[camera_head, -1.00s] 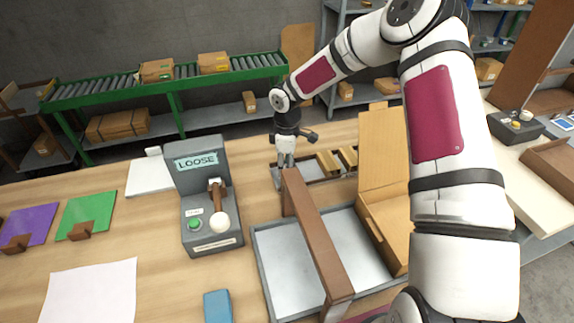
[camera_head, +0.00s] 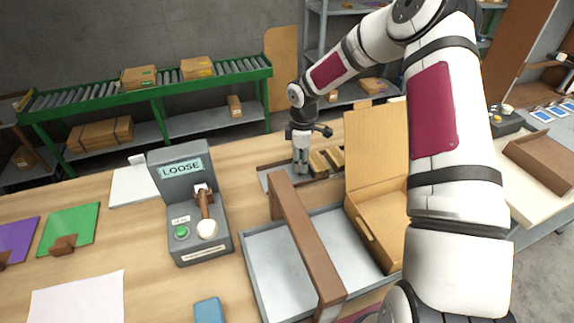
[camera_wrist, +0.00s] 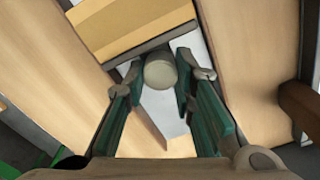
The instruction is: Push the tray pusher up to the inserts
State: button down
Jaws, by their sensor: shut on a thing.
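The tray (camera_head: 264,176) is narrow with a low grey rim, behind the brown beam. The wooden inserts (camera_head: 319,163) sit in it, to the right of my gripper (camera_head: 300,168). In the wrist view, my gripper (camera_wrist: 160,78) is shut on the round grey knob (camera_wrist: 160,70) of the tray pusher. The pusher's dark crossbar (camera_wrist: 136,58) lies just beyond the knob, right against or very close to a tan insert (camera_wrist: 130,28). I cannot tell whether they touch. In the head view, my fingers and the beam mostly hide the pusher.
A brown beam (camera_head: 305,235) spans a grey bin (camera_head: 265,262) in front of the tray. An open cardboard box (camera_head: 375,222) stands to the right. A grey lever unit marked LOOSE (camera_head: 187,205) stands to the left. A blue block (camera_head: 208,311) lies near the front.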

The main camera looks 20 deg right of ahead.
jog(key=shift+d, duration=0.1)
jog(key=c, duration=1.6)
grip_release()
jog(key=shift+r, duration=0.1)
notch_tip(320, 180, up, 12)
